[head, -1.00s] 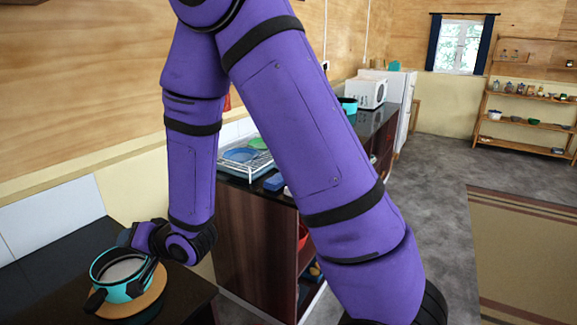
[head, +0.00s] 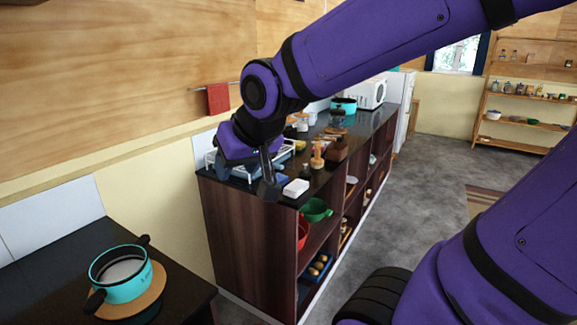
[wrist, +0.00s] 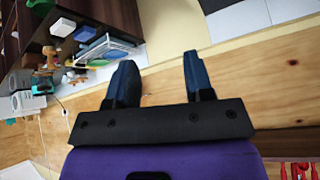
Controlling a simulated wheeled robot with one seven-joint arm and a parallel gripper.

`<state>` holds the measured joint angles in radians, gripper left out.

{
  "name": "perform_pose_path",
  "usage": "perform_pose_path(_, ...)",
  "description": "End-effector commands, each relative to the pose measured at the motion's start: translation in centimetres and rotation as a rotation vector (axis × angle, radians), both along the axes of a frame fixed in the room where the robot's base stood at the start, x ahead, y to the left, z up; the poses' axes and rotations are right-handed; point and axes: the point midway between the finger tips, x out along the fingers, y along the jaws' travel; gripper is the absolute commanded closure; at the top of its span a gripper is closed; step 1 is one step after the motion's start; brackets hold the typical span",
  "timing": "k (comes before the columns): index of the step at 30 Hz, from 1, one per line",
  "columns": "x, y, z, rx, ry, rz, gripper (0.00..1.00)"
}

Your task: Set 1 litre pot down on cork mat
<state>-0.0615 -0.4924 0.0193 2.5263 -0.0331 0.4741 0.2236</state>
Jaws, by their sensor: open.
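The turquoise 1 litre pot (head: 123,280), with dark handles and a pale inside, stands upright on the round cork mat (head: 152,292). The mat lies on the dark counter at the lower left of the head view. My gripper (head: 268,178) is well away from the pot, up and to its right, in front of the end of the long counter. In the wrist view its two dark fingers (wrist: 157,76) are apart with nothing between them. The pot and mat do not show in the wrist view.
A red towel (head: 218,98) hangs on the wall.

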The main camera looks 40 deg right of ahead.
Motion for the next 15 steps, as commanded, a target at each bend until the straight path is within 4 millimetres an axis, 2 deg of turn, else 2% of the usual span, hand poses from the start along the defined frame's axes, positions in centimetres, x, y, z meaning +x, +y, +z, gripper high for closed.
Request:
perform_pose_path(3,-4.1,-1.1,1.5,-0.037,0.054,0.026,0.52)
perform_pose_path(7,-7.8,-1.8,2.2,-0.064,0.115,0.059,0.52)
perform_pose_path(12,-10.5,-2.1,2.5,-0.081,0.161,0.089,0.52)
perform_pose_path(15,-11.0,-2.2,2.6,-0.083,0.170,0.094,0.52)
